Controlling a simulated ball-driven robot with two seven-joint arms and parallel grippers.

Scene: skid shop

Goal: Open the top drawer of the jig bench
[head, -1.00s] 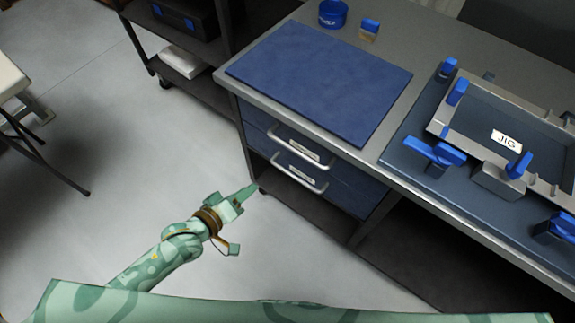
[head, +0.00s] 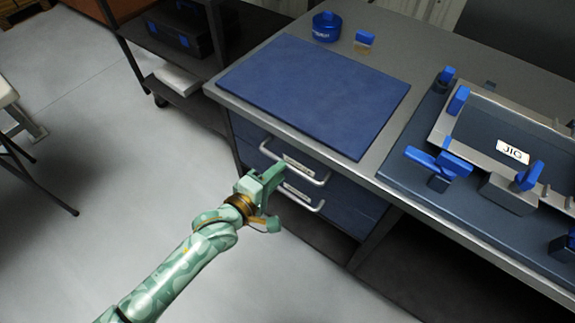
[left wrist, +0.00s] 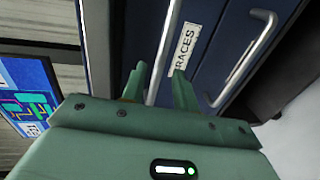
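The jig bench (head: 393,169) has two drawers under its top, and both look shut. The top drawer (head: 248,133) is dark blue with a silver bar handle (head: 321,180) and a white label. My right gripper is not in view.
The lower drawer's handle (head: 304,198) is close below. A blue mat (head: 315,90), a blue round container (head: 326,27) and a jig (head: 513,152) with blue clamps are on the bench. A dark shelf unit (head: 140,40) stands to the left. The floor in front is clear.

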